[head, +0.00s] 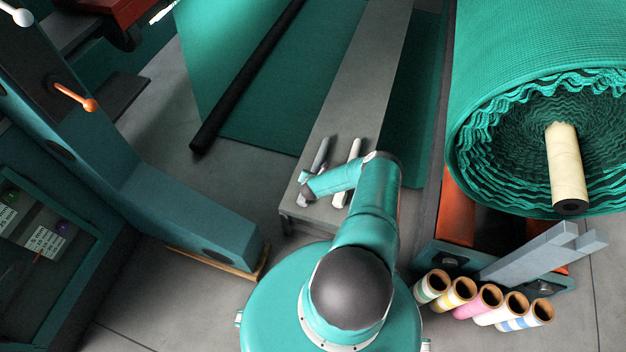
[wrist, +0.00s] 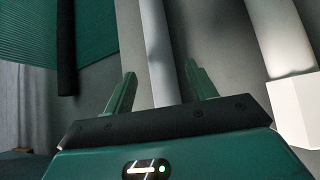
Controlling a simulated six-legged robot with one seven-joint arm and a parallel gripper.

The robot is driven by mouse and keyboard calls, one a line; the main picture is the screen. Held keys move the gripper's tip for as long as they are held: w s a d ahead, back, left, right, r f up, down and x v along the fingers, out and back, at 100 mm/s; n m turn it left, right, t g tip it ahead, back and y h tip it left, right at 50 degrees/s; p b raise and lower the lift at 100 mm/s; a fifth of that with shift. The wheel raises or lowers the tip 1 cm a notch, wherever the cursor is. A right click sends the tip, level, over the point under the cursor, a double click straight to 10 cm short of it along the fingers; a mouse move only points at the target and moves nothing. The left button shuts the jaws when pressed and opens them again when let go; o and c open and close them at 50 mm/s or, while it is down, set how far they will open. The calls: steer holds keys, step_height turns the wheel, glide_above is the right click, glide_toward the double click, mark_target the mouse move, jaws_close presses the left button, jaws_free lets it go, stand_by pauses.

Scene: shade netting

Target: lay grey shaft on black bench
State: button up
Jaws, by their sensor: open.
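A grey shaft (head: 322,152) lies lengthwise on a long grey bench (head: 357,85). My gripper (head: 306,187) is over the near end of this bench, by the shaft's near end. In the wrist view the grey shaft (wrist: 156,45) runs between my two open fingers (wrist: 160,78). I cannot tell whether the fingers reach down around it. No clearly black bench shows. A dark flat surface (head: 118,96) at the left may be one, but I cannot tell.
A white shaft (head: 354,150) with a white block (wrist: 297,108) lies close right of the grey shaft. A black bar (head: 245,75) lies left of the bench. A green netting roll (head: 545,45) and several tubes (head: 488,299) are at the right.

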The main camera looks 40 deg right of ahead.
steer(key=v, duration=0.8)
steer(key=w+a+r+n+t+y, duration=0.1)
steer(key=w+a+r+n+y, duration=0.1)
steer(key=w+r+n, duration=0.55)
steer(key=w+a+r+n+t+y, duration=0.15)
steer(key=w+r+n, duration=0.35)
steer(key=r+n, duration=0.5)
steer(key=a+r+n+g+y, duration=0.1)
steer(key=a+r+n, duration=0.3)
steer(key=r, duration=0.5)
steer(key=a+r+n+y, duration=0.1)
steer(key=a+r+n, duration=0.3)
steer(key=r, duration=0.4)
steer(key=a+r+n+g+y, duration=0.1)
steer(key=a+r+n, duration=0.35)
steer(key=r, duration=0.45)
steer(key=s+a+r+n, duration=0.5)
steer(key=r, duration=0.3)
steer(key=s+a+r+n, duration=0.4)
steer(key=a+r+n, duration=0.1)
steer(key=r, duration=0.4)
steer(key=s+a+r+n, duration=0.2)
steer(key=s+n, duration=0.1)
steer(key=s, duration=0.3)
steer(key=s+a+r+n, duration=0.3)
steer(key=s, duration=0.4)
steer(key=s+a+r+n+g, duration=0.1)
steer(key=s+a+r+n, duration=0.2)
steer(key=s, duration=0.4)
steer(key=shift+n, duration=0.4)
